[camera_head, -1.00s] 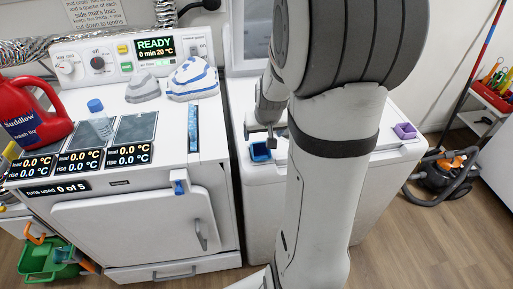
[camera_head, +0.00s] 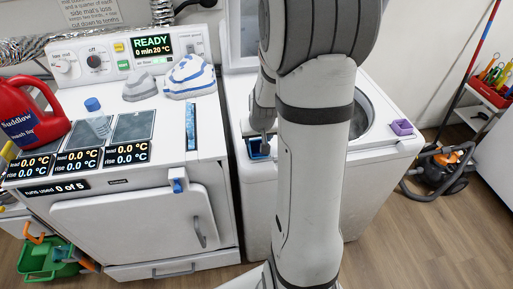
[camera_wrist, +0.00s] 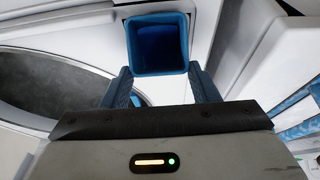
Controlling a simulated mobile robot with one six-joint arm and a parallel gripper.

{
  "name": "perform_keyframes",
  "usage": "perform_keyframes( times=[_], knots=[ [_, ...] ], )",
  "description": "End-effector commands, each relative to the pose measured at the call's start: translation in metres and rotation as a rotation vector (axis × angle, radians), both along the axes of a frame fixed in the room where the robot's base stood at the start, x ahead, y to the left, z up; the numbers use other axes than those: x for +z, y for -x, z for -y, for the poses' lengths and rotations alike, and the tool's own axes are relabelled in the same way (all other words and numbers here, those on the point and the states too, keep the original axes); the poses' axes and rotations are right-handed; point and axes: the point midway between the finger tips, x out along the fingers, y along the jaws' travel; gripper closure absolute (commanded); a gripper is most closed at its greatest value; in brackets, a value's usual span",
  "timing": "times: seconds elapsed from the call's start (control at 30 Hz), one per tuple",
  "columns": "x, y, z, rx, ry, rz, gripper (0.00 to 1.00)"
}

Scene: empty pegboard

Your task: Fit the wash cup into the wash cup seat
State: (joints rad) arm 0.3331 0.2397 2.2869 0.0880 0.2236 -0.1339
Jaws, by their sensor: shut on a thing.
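A blue square open-topped cup (camera_head: 259,148), which I take to be the wash cup, is at the front left corner of the white top-loading washer. My gripper (camera_head: 263,136) is right at it, pointing down. In the wrist view the cup (camera_wrist: 158,62) shows its open mouth between the tips of my gripper (camera_wrist: 160,80), which is shut on it. Whether the cup's base touches the washer top is hidden. A small purple square holder (camera_head: 402,127) sits on the washer's right edge; I cannot tell whether it is the wash cup seat.
The washer's round tub opening (camera_head: 362,115) is partly behind my arm. The dryer (camera_head: 130,215) on the left carries a red jug (camera_head: 28,112), a small bottle (camera_head: 97,117), stones and dark pads. A vacuum (camera_head: 440,168) stands on the floor at right.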

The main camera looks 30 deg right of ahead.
Motion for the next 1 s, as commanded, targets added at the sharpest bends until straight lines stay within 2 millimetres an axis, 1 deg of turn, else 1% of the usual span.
perform_keyframes(
  times=[0.03, 0.4, 0.73, 0.87, 1.0],
  knots=[
    [0.000, 0.000, 0.000, 0.000, 0.000, 0.000, 0.54],
    [0.000, 0.000, 0.000, 0.001, 0.000, 0.000, 0.84],
    [0.004, 0.000, -0.001, 0.001, 0.000, 0.001, 0.84],
    [0.011, -0.001, -0.001, 0.001, 0.000, 0.002, 0.84],
    [0.024, -0.001, -0.001, 0.002, 0.001, 0.004, 0.84]
  ],
)
